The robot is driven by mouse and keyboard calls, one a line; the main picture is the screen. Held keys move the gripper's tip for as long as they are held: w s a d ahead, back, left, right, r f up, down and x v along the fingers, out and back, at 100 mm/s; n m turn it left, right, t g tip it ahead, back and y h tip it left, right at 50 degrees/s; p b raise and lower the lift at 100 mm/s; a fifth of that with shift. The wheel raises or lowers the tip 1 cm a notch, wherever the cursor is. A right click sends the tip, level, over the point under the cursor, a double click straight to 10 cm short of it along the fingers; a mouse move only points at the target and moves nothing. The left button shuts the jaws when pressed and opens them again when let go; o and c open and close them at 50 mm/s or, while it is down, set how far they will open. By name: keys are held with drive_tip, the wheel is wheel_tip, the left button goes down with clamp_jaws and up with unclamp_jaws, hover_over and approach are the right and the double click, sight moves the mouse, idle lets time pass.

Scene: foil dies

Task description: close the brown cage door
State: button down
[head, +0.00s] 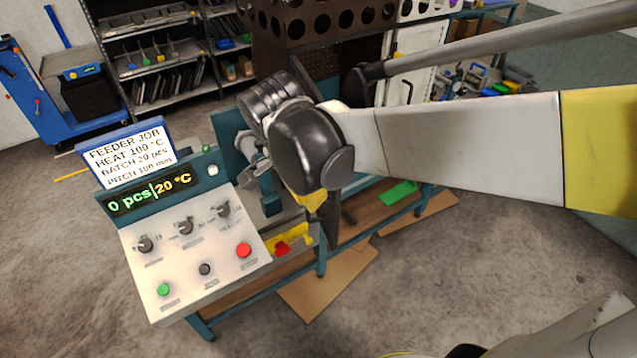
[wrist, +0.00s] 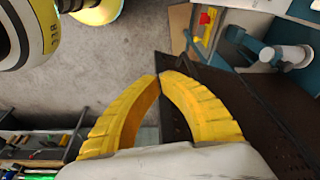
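The brown cage (head: 330,22), with large round holes along its upper part, stands at the top of the head view behind my arm. My arm hides much of its front, and I cannot make out the door's edge or angle there. In the wrist view, a dark brown panel (wrist: 250,105), probably the door, slants down to the right just beyond my gripper (wrist: 161,76). The two yellow fingers curve together with their tips meeting; the panel's edge shows behind and between them. I cannot tell whether they touch it. In the head view my gripper (head: 318,205) is partly hidden by its wrist.
A control panel (head: 195,245) with knobs, buttons and a sign (head: 127,155) stands left of my gripper. A teal bench frame (head: 322,262) with a brown shelf lies below. Shelving (head: 155,50) and a blue cart (head: 75,85) stand back left. Floor at front is open.

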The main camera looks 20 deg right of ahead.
drive_tip(key=w+a+m+g+h+p, duration=0.1)
drive_tip(key=w+a+m+h+p, duration=0.15)
drive_tip(key=a+m, duration=0.2)
drive_tip(key=d+f+m+b, duration=0.1)
drive_tip(key=d+f, duration=0.7)
drive_tip(key=shift+d+f+g+y+b, duration=0.2)
drive_tip(key=shift+f+g+y+b, duration=0.1)
drive_tip(key=shift+f+y, duration=0.1)
drive_tip(key=shift+d, duration=0.1)
